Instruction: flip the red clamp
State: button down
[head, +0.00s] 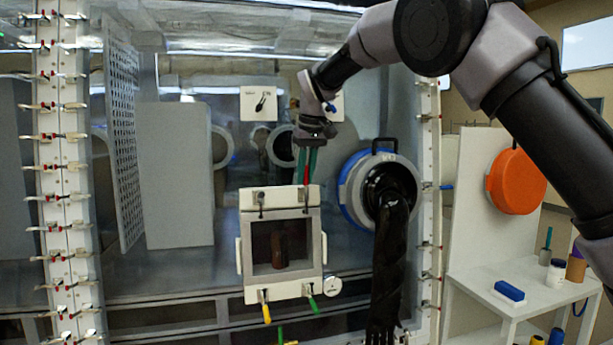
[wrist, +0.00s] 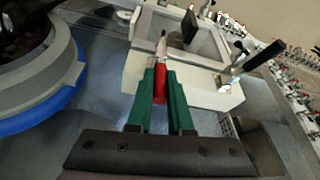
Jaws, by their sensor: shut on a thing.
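The red clamp (head: 306,172) is on the top edge of the small framed hatch (head: 246,262) in the head view, its handle pointing up. My gripper (head: 308,150) comes down from above with two green fingers. In the wrist view the red handle (wrist: 160,84) lies between the green fingers of my gripper (wrist: 161,74), which are shut on it. A metal tip shows beyond the handle, toward the hatch's pale frame (wrist: 215,95). The fingers partly hide the handle's sides.
A black-handled clamp (head: 261,200) sits at the hatch's top left. Yellow (head: 265,308) and green (head: 313,304) handles hang below. A blue-rimmed glove port (head: 350,195) with a hanging black glove is close on the right. A white table (head: 520,280) stands farther right.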

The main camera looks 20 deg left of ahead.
jog(key=shift+w+a+g, duration=0.1)
jog(key=shift+w+g, duration=0.1)
jog(key=shift+g, duration=0.2)
jog(key=c, duration=0.8)
grip_release()
jog(key=shift+f, duration=0.1)
jog(key=v, duration=1)
jog(key=shift+a+r, duration=0.15)
jog(key=shift+r, duration=0.3)
